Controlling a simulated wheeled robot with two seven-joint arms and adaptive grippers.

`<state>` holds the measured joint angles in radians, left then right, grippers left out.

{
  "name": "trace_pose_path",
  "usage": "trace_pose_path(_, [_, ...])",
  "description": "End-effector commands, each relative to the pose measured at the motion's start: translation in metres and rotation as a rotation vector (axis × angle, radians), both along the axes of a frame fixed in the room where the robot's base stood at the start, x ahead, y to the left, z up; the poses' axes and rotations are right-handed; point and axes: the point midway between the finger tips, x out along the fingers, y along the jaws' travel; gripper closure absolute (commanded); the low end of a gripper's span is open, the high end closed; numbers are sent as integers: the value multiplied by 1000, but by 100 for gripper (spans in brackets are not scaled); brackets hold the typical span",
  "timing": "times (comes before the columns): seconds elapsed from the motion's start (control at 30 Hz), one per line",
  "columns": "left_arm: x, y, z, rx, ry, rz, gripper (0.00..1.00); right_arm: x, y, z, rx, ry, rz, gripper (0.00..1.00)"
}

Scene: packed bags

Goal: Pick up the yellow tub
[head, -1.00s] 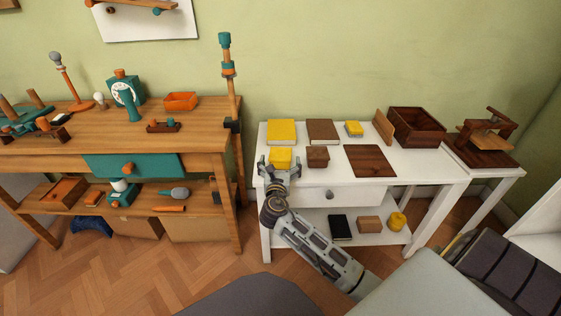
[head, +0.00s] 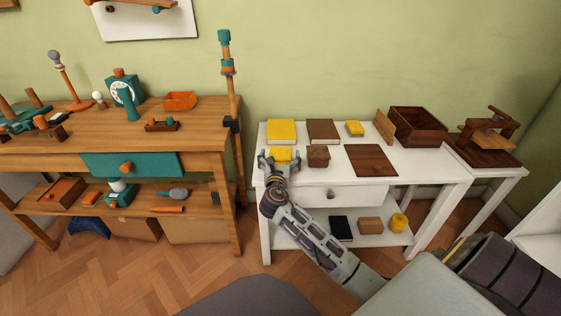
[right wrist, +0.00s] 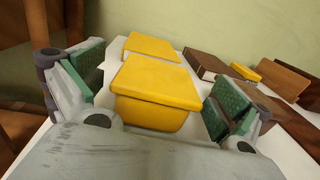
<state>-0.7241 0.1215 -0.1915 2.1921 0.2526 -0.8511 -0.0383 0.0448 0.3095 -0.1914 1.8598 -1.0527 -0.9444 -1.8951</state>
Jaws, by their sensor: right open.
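The yellow tub (head: 281,151) stands at the front left of the white table's top, partly hidden by my right gripper (head: 279,161) in the head view. In the right wrist view the tub (right wrist: 155,92) has a flat yellow top with a wider rim and a body that narrows below. My right gripper (right wrist: 152,98) is open, with one green-padded finger on each side of the tub. Gaps show between the pads and the tub. The tub's lower part is hidden behind the gripper body. My left gripper is out of view.
A yellow book (head: 281,131) lies behind the tub, and a small brown box (head: 318,156) stands close to its right. A wooden workbench (head: 205,140) stands left.

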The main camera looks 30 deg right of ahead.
Motion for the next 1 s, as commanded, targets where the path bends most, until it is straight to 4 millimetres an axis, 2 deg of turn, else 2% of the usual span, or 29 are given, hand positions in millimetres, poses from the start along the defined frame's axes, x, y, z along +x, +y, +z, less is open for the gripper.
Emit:
trace_pose_path(0.3, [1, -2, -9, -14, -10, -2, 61, 17, -13, -1, -1, 1, 0, 0])
trace_pose_path(0.77, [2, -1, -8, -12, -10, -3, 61, 17, -13, 0, -1, 1, 0, 0])
trace_pose_path(0.87, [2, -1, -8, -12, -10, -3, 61, 17, -13, 0, -1, 1, 0, 9])
trace_pose_path(1.0, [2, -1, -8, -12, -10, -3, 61, 17, -13, 0, 0, 0, 0, 27])
